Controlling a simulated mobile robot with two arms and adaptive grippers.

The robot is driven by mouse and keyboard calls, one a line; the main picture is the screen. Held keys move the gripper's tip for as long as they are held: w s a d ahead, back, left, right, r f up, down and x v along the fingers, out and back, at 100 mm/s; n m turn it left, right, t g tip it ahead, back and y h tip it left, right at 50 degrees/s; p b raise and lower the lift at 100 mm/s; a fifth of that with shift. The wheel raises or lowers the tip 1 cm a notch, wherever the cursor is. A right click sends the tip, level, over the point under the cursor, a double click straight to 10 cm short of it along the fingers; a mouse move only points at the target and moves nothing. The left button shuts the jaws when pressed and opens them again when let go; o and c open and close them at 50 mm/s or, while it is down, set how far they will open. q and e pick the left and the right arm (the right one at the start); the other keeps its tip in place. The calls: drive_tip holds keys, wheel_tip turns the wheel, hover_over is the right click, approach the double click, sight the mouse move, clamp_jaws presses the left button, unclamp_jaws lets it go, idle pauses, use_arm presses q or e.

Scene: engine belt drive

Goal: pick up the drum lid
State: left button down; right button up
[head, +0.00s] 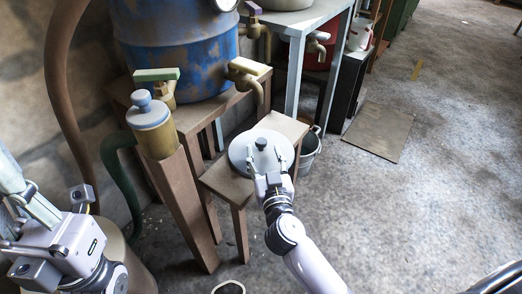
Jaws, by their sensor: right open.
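The drum lid (240,147) is a round grey disc with a dark knob (261,144) in its middle. It lies flat on a low wooden stool (212,181) in the head view. My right gripper (266,160) is over the near part of the lid, with its fingers spread to either side, just short of the knob. I cannot tell whether the fingertips touch the lid. My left gripper (58,212) is at the lower left, well away from the lid, and its jaw opening is unclear.
A blue rusty drum (178,45) with a brass tap (247,72) stands on a wooden stand behind the stool. A wooden post (186,205) with a knobbed, grey-topped container (153,127) is left of the lid. A bucket (309,152) stands behind right. Floor at right is open.

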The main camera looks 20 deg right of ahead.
sight(262, 145)
drive_tip(key=shift+w+d+b, duration=0.15)
drive_tip(key=shift+w+b, duration=0.05)
drive_tip(key=shift+w, duration=1.15)
drive_tip(key=shift+w+d+b, duration=0.15)
drive_tip(key=shift+w+b, duration=0.05)
drive_tip(key=shift+w, duration=1.15)
drive_tip(key=shift+r, duration=0.1)
clamp_jaws()
